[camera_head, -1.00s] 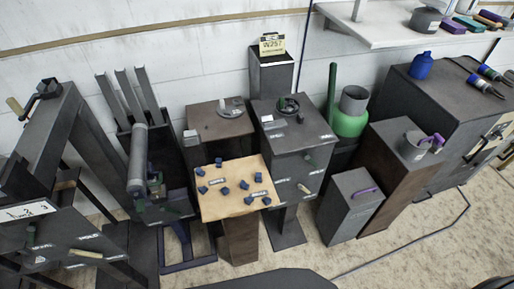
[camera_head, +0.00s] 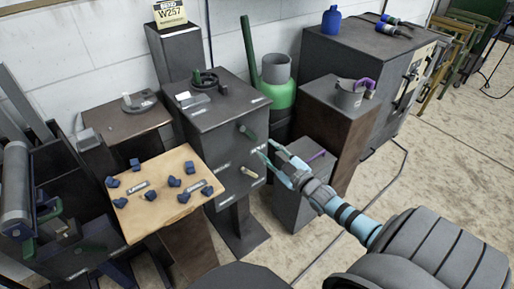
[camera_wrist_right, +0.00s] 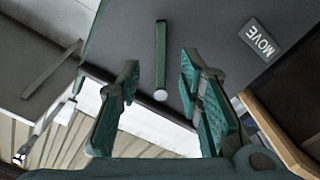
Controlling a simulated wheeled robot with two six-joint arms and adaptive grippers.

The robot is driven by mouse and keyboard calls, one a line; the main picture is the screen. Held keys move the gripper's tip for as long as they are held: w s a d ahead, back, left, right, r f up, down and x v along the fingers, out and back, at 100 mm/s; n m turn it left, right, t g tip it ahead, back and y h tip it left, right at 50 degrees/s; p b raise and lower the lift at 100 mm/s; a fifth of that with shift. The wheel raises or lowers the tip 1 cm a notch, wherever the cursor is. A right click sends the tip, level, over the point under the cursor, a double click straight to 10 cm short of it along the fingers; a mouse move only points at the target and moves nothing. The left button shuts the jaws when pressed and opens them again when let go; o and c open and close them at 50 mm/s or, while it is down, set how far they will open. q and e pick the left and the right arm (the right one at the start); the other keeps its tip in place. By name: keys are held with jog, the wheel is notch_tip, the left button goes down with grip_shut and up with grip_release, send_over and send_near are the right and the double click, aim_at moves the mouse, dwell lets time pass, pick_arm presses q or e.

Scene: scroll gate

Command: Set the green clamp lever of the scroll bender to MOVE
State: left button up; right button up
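The scroll bender is a dark grey cabinet (camera_head: 215,125) near the middle of the head view. Its green clamp lever (camera_head: 247,132) sticks out from the front face. My right gripper (camera_head: 264,163) is open and empty, close in front of that face and right of the lever. In the right wrist view the lever (camera_wrist_right: 161,55) lies between and beyond the open fingertips (camera_wrist_right: 160,75), with no contact visible. A MOVE label (camera_wrist_right: 260,41) is on the face, to the lever's right in that view. My left gripper is not in view.
A tan-topped table (camera_head: 150,215) with several blue pieces stands left of the cabinet. A cream-tipped handle (camera_head: 250,172) sits lower on the cabinet face. A low grey box (camera_head: 298,205) with a purple handle stands to the right, near the right gripper. Open floor lies further right.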

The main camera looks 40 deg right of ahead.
aim_at(253, 138)
jog(key=w+b, duration=0.1)
jog(key=w, duration=0.1)
jog(key=w+f+b, duration=0.1)
jog(key=w+b, duration=0.1)
jog(key=shift+w+d, duration=0.15)
jog(key=shift+w, duration=0.2)
jog(key=shift+w+r+p, duration=0.4)
jog(key=shift+w, duration=0.75)
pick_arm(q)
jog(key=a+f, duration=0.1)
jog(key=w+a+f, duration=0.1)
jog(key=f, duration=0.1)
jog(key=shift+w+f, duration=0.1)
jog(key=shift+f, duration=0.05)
pick_arm(e)
grip_shut()
